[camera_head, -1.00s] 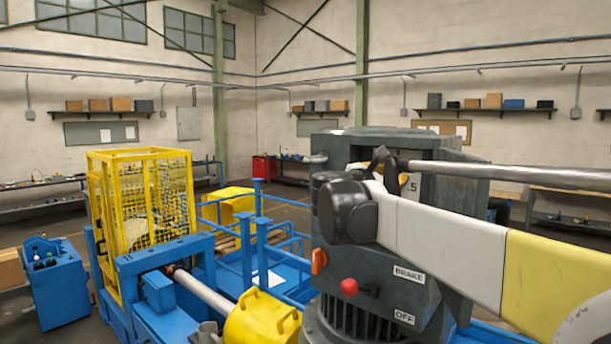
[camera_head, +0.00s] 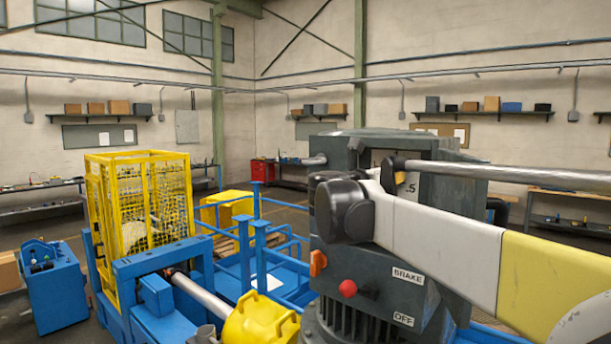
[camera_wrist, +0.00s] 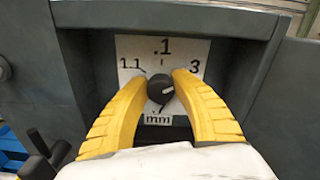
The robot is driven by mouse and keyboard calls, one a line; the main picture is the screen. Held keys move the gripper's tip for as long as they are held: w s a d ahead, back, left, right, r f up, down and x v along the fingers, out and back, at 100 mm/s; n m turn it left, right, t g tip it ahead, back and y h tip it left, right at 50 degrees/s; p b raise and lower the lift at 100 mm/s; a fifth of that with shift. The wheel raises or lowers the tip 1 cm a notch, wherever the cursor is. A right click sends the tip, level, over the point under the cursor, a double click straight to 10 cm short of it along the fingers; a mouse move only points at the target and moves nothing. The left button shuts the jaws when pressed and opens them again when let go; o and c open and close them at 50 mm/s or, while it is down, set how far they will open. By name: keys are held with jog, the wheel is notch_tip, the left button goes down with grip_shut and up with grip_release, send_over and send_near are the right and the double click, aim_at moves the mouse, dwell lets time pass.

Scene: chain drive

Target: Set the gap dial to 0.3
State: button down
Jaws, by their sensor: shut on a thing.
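The gap dial is a dark round knob (camera_wrist: 162,88) on a white plate (camera_wrist: 135,50) in a recess of the grey machine. In the wrist view the plate reads 1.1 at left, .1 at top, 3 at right and mm below; a figure under the knob is partly hidden. A white mark on the knob points up and right, roughly toward the 3. My gripper (camera_wrist: 160,86) has its yellow fingers shut on the knob from both sides. In the head view the plate (camera_head: 413,188) shows only a .5, and my arm hides the knob and fingertips.
The recess walls (camera_wrist: 75,55) close in around the fingers. Below on the housing (camera_head: 375,260) are a red knob (camera_head: 347,289), an orange switch (camera_head: 318,263) and BRAKE and OFF labels. A metal bar (camera_head: 500,172) runs right above my arm. A yellow cage (camera_head: 138,210) stands left.

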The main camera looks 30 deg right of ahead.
dwell(0.4)
jog(key=c, duration=1)
grip_release()
jog(key=shift+c, duration=0.2)
jog(key=shift+a, duration=0.1)
jog(key=v, duration=1.2)
